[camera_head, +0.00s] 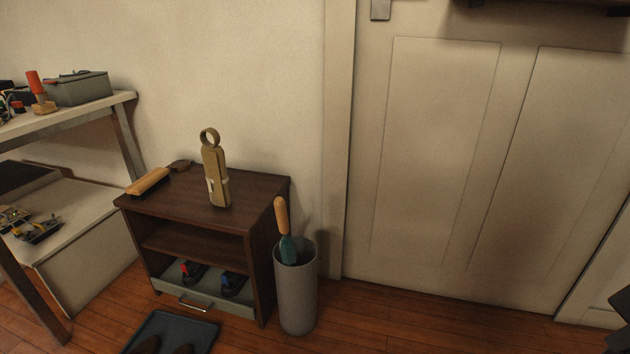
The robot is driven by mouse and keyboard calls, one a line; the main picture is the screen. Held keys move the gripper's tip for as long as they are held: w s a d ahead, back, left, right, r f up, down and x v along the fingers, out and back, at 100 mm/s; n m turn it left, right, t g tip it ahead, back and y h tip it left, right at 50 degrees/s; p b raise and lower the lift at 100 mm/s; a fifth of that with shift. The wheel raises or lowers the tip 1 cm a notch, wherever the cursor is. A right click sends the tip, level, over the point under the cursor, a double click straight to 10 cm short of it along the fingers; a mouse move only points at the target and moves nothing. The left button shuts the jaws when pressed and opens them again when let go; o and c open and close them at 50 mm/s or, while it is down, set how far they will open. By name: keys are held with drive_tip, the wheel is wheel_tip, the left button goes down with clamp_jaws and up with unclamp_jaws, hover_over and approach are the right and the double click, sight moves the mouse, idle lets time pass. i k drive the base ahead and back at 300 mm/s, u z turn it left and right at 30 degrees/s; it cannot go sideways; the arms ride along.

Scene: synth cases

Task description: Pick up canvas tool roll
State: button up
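No thing in view is plainly a canvas tool roll. The nearest in colour is a tan-olive upright object (215,172) with a ring at its top and a pale band low down. My gripper cannot be made out in the head view.
A wooden brush (148,181) and a small brown item (180,165) lie on the cabinet. A grey bin (296,300) holding a wood-handled tool (282,220) stands right of it. A dark tray (172,330) lies in front. A cluttered bench (70,118) is left, a closed door (430,150) right.

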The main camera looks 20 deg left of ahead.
sight(214, 156)
drive_tip(key=z, duration=0.4)
drive_tip(key=i, duration=1.45)
drive_tip(key=u, duration=1.5)
drive_tip(key=i, duration=0.9)
drive_tip(key=u, duration=0.9)
